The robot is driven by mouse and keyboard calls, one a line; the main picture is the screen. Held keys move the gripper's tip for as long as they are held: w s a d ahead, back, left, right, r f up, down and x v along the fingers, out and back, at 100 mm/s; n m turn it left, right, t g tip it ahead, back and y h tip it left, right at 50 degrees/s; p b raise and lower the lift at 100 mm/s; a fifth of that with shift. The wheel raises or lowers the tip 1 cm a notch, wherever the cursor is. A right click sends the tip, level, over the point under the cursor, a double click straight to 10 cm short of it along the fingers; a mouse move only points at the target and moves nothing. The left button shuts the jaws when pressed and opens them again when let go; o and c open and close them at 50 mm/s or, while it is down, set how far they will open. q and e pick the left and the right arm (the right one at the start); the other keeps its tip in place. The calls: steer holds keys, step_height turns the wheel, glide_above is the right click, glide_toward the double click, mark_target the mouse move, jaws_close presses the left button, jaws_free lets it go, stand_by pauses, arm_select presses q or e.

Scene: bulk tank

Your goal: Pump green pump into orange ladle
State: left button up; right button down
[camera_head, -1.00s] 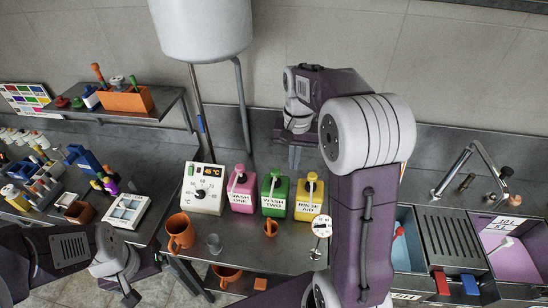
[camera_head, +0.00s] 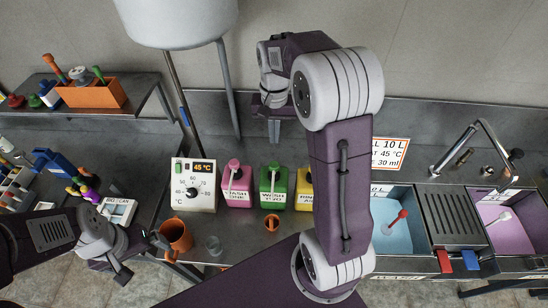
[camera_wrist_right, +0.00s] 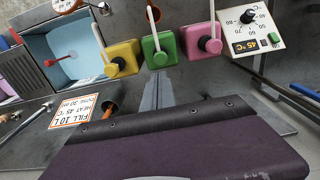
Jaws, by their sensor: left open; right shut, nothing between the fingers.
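The green pump bottle (camera_head: 273,187), labelled WASH TWO, stands upright between a pink bottle (camera_head: 237,185) and a yellow one (camera_head: 304,190). It also shows in the right wrist view (camera_wrist_right: 159,48), its pale spout reaching toward the small orange cup that appears to be the ladle (camera_wrist_right: 153,13). In the head view this orange ladle (camera_head: 271,222) sits just in front of the green bottle. My right gripper (camera_head: 274,138) is shut and empty behind and above the green bottle, apart from it, fingers pointing down. My left gripper (camera_head: 147,264) is open and empty near an orange mug (camera_head: 177,236).
A temperature box (camera_head: 192,188) stands left of the pink bottle. Sinks with blue (camera_head: 385,245) and purple (camera_head: 510,225) basins lie right. A large white tank (camera_head: 175,20) hangs above. My right arm hides part of the counter.

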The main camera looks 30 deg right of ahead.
mark_target(274, 165)
step_height(274, 165, down, 11)
steer(key=p, duration=0.2)
steer(key=shift+r+p, duration=0.1)
steer(key=shift+p, duration=0.25)
steer(key=shift+f, duration=0.3)
steer(key=shift+w+f, duration=0.1)
steer(key=shift+f, duration=0.05)
